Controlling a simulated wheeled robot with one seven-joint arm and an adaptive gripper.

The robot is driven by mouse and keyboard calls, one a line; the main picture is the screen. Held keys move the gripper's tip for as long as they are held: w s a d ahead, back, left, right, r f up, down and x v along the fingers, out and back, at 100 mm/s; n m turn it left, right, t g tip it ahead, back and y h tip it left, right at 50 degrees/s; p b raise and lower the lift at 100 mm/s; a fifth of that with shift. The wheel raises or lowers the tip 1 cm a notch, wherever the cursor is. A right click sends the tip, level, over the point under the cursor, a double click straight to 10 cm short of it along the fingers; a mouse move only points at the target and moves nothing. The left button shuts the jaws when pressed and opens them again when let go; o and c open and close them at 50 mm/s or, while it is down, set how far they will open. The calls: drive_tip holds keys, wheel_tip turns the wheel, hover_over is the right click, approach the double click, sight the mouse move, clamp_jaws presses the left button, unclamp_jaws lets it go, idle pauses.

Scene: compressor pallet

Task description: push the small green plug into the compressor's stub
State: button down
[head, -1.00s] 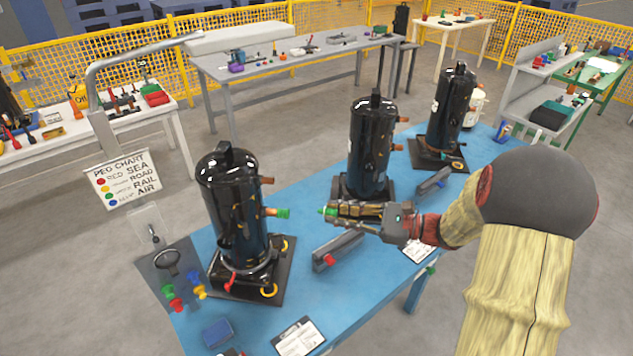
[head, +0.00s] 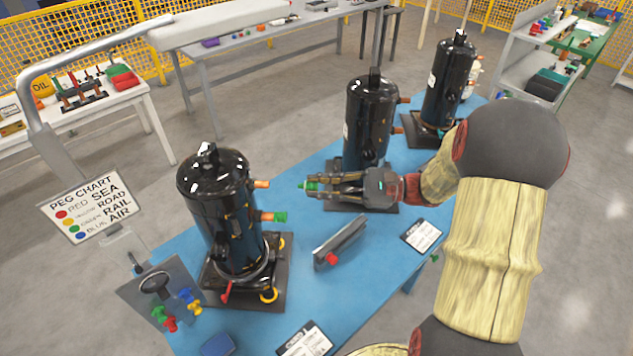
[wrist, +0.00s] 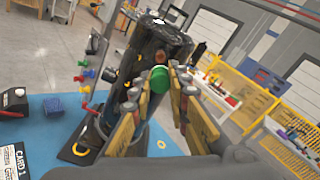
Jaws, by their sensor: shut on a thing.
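The near black compressor (head: 222,215) stands upright on a dark base on the blue table. Its bare copper upper stub (head: 262,184) points right; the lower stub carries a larger green plug (head: 273,217). My gripper (head: 318,187) is shut on a small green plug (head: 309,186), to the right of the upper stub at about its height in the picture, with a gap between. In the wrist view the held green plug (wrist: 159,79) sits between the fingertips, with the compressor (wrist: 150,60) behind it and a copper stub end (wrist: 161,57) just above. The fingers hide the compressor's lower side.
Two more compressors (head: 368,125) (head: 447,85) stand farther back on the table. A grey holder with a red plug (head: 332,259) lies below my gripper. A peg chart sign (head: 92,208) and a board of coloured pegs (head: 165,290) are at left. Cards lie on the table.

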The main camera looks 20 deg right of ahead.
sight(304, 186)
drive_tip(key=shift+p, duration=0.45)
drive_tip(key=shift+p+x, duration=0.45)
drive_tip(key=shift+x, duration=2.4)
drive_tip(key=shift+p, duration=0.65)
drive_tip(key=shift+p+x, duration=0.3)
drive_tip(key=shift+x, duration=1.1)
idle(0.6)
drive_tip(key=c, duration=1.7)
unclamp_jaws()
drive_tip(key=shift+c, duration=0.2)
drive_tip(key=shift+o, duration=0.5)
drive_tip(key=shift+d, duration=0.1)
